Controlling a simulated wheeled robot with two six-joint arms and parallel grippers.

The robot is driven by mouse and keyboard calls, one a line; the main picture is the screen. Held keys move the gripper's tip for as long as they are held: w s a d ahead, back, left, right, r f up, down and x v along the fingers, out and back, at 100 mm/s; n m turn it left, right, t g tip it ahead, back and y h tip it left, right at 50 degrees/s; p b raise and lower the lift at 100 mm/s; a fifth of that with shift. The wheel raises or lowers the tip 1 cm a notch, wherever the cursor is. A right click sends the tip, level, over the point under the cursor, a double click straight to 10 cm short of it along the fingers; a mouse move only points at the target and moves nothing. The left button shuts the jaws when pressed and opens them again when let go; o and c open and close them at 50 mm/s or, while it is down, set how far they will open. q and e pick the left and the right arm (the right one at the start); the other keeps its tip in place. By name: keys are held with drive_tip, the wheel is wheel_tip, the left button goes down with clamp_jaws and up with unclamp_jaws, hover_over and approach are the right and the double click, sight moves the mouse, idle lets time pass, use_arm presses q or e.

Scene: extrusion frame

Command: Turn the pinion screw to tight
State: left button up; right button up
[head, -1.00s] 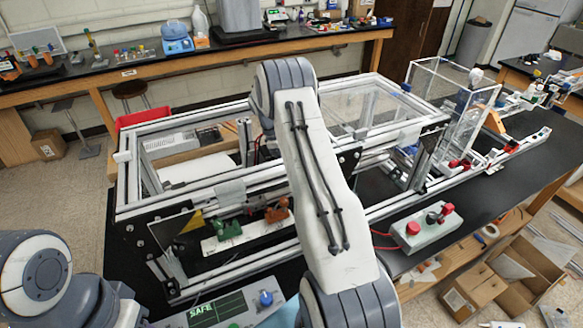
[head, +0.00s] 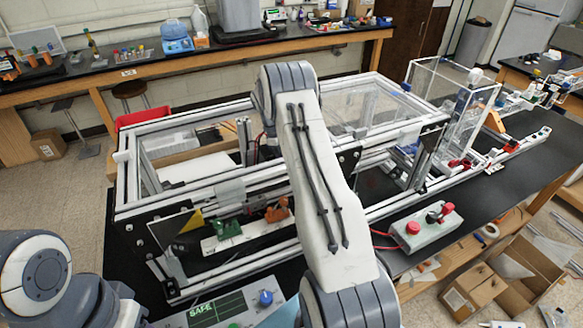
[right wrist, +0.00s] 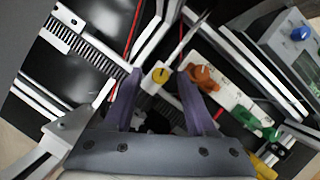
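The two purple fingers are apart, and I cannot tell whether either touches the knob. A toothed rack (right wrist: 85,42) runs up to the left of it. In the head view my right arm hides the knob and the right gripper. My left arm shows at the lower left, but its gripper is not in view.
An orange clamp (head: 277,210) and a green clamp (head: 229,229) sit on a white strip beside the gripper. The extrusion frame (head: 190,202) surrounds the work area. A control panel (head: 215,310) reading SAFE stands in front. A grey button box (head: 422,229) is to the right.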

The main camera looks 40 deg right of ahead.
drive_tip(key=shift+w+r+b, duration=0.2)
drive_tip(key=shift+r+b, duration=0.1)
drive_tip(key=shift+r, duration=0.05)
drive_tip(key=b+v, duration=0.2)
drive_tip(key=v, duration=0.7)
drive_tip(key=shift+r+b, duration=0.3)
drive_tip(key=shift+r, duration=0.05)
drive_tip(key=shift+w+a+r, duration=0.1)
